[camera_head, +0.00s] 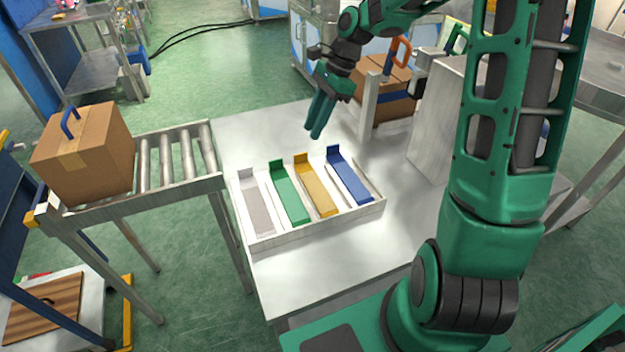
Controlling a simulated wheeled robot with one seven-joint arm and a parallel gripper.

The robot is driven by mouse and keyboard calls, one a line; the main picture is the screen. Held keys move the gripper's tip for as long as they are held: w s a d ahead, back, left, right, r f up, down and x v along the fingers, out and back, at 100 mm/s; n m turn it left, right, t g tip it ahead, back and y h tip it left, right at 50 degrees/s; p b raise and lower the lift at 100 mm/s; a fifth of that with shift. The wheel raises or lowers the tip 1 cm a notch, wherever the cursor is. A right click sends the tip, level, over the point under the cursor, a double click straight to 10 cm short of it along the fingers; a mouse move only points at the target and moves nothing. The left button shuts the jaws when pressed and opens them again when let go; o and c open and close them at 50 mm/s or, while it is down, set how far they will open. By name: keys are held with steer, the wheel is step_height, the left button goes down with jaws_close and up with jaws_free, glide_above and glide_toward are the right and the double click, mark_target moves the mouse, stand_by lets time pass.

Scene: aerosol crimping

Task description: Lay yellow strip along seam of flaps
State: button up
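The yellow strip (316,190) lies in a white tray (262,243) on the table, between a green strip (288,195) and a blue strip (349,180). Its near-upright end tab is at the far side. My gripper (313,131) is in the air above the table, behind the tray and apart from the strips. Its two teal fingers point down and sit close together with nothing visible in them; the gap is too small to judge.
Another carton (95,160) with a blue handle sits on the roller conveyor (172,160) at left. A grey strip (258,205) is also in the tray. A white post (368,108) and a grey block (432,120) stand at right. The table is bare around the tray.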

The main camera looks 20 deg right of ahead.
steer(key=x, duration=0.4)
steer(key=shift+a+f, duration=0.15)
steer(key=shift+f, duration=0.15)
steer(key=x, duration=0.5)
steer(key=shift+w+d+f, duration=0.1)
steer(key=shift+w+d, duration=0.15)
jaws_close()
